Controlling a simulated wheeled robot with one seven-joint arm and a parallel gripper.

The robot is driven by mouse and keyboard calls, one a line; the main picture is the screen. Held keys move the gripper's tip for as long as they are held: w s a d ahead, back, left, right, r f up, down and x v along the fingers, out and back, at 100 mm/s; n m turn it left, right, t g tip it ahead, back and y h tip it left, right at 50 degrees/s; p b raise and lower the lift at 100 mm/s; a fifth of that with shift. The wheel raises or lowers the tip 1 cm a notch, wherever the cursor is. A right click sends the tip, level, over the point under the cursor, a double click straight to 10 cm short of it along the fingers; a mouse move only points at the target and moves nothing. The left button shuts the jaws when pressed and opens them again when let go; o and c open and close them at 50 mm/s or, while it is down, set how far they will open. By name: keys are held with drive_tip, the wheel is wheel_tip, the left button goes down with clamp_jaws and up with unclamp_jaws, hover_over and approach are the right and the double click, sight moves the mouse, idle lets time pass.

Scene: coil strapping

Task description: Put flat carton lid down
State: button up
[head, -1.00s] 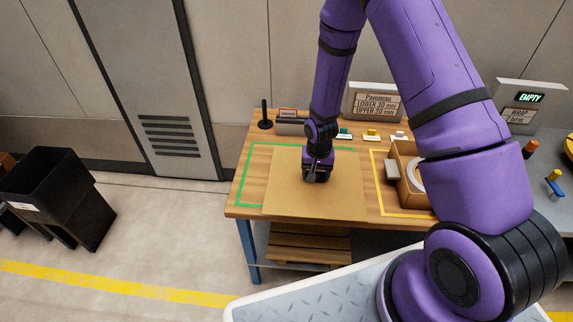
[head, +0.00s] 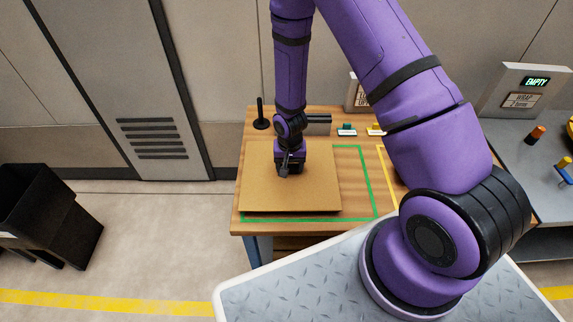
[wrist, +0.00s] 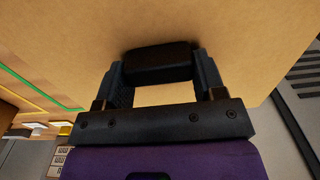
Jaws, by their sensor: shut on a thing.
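The flat carton lid (head: 315,192) is a square brown cardboard sheet over the left part of the wooden table (head: 357,212). My gripper (head: 287,170) is on top of it near its middle, pointing down. In the wrist view the lid (wrist: 230,30) fills most of the picture, and my gripper (wrist: 162,62) is shut on a dark block-like handle on it. A shadow lies under the lid's front edge in the head view, but I cannot tell how far it is above the table. The lid covers the left part of a green outlined area (head: 372,195).
A black post on a round base (head: 261,118) stands at the table's back left. Small coloured items (head: 347,130) line the back edge. A sign reading EMPTY (head: 523,90) is at the right. Black bins (head: 45,215) stand on the floor at left.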

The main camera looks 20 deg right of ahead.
drive_tip(key=shift+f, duration=0.9)
drive_tip(key=shift+f, duration=0.15)
drive_tip(key=o, duration=0.9)
